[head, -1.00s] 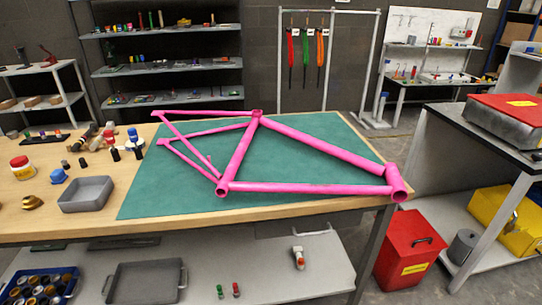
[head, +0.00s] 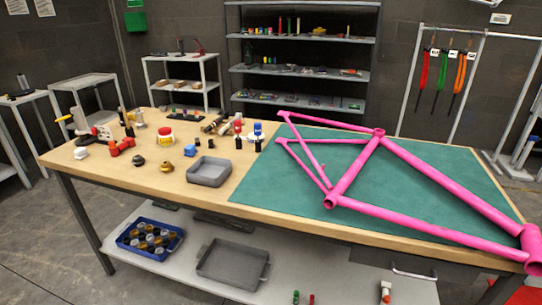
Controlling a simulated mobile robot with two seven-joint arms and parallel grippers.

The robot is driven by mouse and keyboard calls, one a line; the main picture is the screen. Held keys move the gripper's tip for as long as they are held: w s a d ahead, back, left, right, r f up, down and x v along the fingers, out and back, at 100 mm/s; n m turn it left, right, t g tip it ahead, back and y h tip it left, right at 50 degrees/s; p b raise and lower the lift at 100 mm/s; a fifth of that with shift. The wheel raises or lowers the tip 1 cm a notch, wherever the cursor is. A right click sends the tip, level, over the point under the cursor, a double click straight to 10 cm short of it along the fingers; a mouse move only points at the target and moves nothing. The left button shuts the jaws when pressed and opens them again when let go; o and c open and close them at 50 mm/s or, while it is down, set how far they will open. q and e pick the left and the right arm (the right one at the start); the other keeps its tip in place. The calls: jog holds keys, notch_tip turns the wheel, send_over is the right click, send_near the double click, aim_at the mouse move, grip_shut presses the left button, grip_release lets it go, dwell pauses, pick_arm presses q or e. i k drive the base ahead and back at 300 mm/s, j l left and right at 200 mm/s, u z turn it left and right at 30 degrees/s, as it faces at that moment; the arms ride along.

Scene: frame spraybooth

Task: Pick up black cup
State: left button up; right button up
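Several small black pieces stand on the wooden workbench (head: 110,172); at this size I cannot tell which is the black cup. One dark round piece (head: 138,160) stands left of a bronze knob (head: 165,167). Small upright black pieces (head: 257,146) stand behind the grey tray (head: 209,161), close to the left edge of the green mat (head: 262,194). Neither of my grippers is in view.
A pink bike frame (head: 455,187) covers much of the mat and overhangs the bench's right end. A red-and-white jar (head: 165,136), a blue piece (head: 190,151) and red tools crowd the left half. A blue crate (head: 151,240) sits on the lower shelf.

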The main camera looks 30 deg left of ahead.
aim_at(138, 160)
jog(key=u, duration=1.75)
jog(key=i+j, duration=0.2)
jog(key=i, duration=0.15)
jog(key=i+j, duration=0.25)
jog(key=i+u, duration=0.05)
